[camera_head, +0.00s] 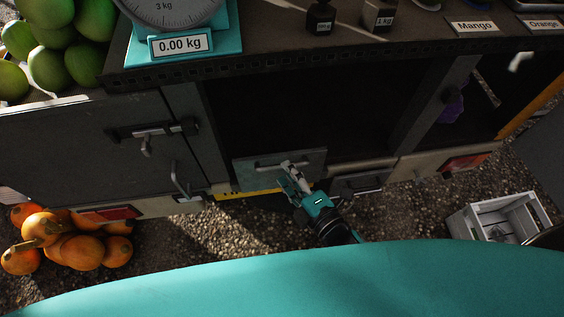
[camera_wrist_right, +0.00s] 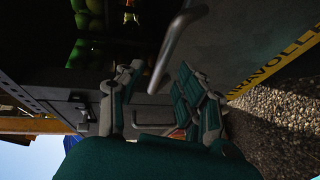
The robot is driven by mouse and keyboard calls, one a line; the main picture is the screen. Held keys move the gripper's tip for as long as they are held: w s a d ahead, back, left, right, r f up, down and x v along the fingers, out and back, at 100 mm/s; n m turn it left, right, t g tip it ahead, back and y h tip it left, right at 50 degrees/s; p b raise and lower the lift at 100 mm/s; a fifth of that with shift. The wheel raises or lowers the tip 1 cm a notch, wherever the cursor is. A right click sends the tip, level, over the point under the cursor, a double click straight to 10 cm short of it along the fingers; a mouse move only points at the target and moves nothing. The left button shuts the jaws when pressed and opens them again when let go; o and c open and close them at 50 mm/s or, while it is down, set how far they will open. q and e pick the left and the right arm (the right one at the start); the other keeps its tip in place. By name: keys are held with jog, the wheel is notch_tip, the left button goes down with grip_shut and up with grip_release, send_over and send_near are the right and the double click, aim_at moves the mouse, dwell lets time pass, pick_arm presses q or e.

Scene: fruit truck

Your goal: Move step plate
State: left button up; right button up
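The step plate (camera_head: 306,158) is a grey panel with a bar handle (camera_head: 262,166) and a yellow edge strip, low on the truck's side in the head view. In the right wrist view the plate (camera_wrist_right: 235,35) fills the upper right, and its bent metal handle (camera_wrist_right: 172,48) reaches down toward the space between my fingers. My right gripper (camera_head: 290,174) is at the plate's front, close to the handle. In the wrist view its fingers (camera_wrist_right: 160,80) are apart, on either side of the handle's lower end. Contact cannot be told. My left gripper is not in view.
A second handled panel (camera_head: 362,183) lies just right of the plate. A grey crate (camera_head: 470,222) stands on the gravel at right. Orange pumpkins (camera_head: 82,252) lie at lower left. The counter above carries a scale (camera_head: 190,52). Gravel below the plate looks clear.

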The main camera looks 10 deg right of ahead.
jog(key=shift+x, duration=1.8)
grip_shut()
